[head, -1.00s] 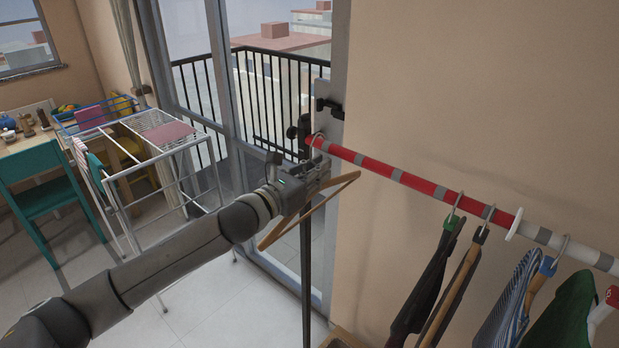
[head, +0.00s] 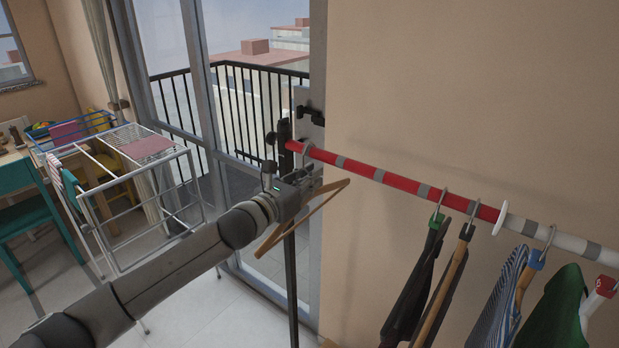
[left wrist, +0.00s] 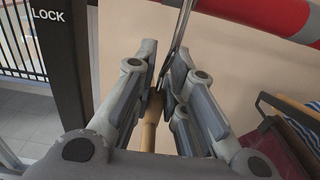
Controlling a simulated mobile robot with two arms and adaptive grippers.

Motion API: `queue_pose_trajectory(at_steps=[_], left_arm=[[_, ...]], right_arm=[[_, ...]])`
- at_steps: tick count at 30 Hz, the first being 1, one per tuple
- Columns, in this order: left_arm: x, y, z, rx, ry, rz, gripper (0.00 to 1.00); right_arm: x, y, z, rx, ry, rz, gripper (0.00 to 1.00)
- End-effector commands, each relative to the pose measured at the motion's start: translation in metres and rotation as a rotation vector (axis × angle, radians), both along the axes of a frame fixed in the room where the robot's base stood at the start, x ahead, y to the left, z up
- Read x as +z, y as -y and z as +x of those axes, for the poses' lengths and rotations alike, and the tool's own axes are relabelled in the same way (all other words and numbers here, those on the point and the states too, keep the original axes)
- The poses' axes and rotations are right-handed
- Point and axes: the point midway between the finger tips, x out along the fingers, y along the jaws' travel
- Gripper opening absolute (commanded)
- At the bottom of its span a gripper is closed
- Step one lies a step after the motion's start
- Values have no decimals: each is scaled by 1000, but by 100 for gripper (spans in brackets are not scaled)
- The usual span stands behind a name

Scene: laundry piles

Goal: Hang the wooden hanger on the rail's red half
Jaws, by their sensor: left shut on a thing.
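The wooden hanger (head: 326,206) hangs tilted below my left gripper (head: 306,183), near the left end of the rail. My left gripper is shut on it; in the left wrist view, the hanger's wood (left wrist: 151,128) shows between the fingers and its metal hook shaft (left wrist: 183,28) rises past them. In the head view, the hook crosses the red half of the rail (head: 362,170) close to the black post. I cannot tell if it rests on the rail; its top is cut off in the left wrist view. My right gripper is not in view.
A white disc (head: 500,218) parts the red half from the white half. A dark garment (head: 412,290) and a wooden hanger hang left of it; striped (head: 500,300) and green (head: 560,310) garments hang right. The red stretch between is clear. A drying rack (head: 130,200) stands left.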

Motion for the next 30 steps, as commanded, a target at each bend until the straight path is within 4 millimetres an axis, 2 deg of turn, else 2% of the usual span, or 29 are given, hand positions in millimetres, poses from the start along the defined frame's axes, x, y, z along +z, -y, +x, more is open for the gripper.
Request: queue_pose_trajectory(at_steps=[11, 12, 18, 30], left_arm=[[1, 0, 0, 0, 1, -1, 0], [1, 0, 0, 0, 1, -1, 15], [1, 0, 0, 0, 1, -1, 38], [0, 0, 0, 0, -1, 1, 38]], right_arm=[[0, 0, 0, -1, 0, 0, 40], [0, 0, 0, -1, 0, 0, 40], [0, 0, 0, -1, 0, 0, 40], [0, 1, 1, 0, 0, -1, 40]])
